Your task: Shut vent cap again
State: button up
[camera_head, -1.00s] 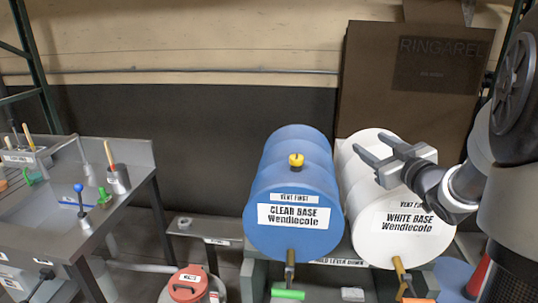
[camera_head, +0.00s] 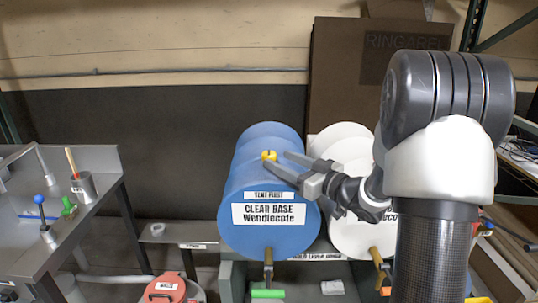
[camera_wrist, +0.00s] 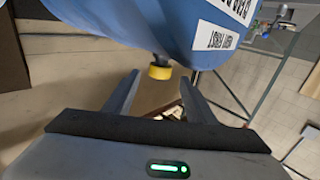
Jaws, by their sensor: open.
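The yellow vent cap (camera_head: 269,155) sits on top of the blue CLEAR BASE drum (camera_head: 240,180). It also shows in the wrist view (camera_wrist: 160,72), on a dark neck, between the lines of the two fingers near their tips. My gripper (camera_head: 276,159) is open and reaches in from the right over the blue drum, with its fingertips close beside the cap. Nothing is held. I cannot tell whether the fingers touch the cap, or whether the cap is open or shut.
The white base drum (camera_head: 345,145) stands right beside the blue one, partly hidden by my arm. A brass tap (camera_head: 268,262) with a green lever (camera_head: 267,294) is below the blue drum. A metal bench (camera_head: 95,165) is at left; a red-lidded can (camera_head: 165,288) stands low.

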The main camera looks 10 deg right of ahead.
aim_at(274, 157)
jog(key=x, duration=0.5)
jog(key=shift+w+a, duration=0.2)
jog(key=shift+w, duration=0.1)
jog(key=c, duration=1)
jog(key=shift+c, duration=0.2)
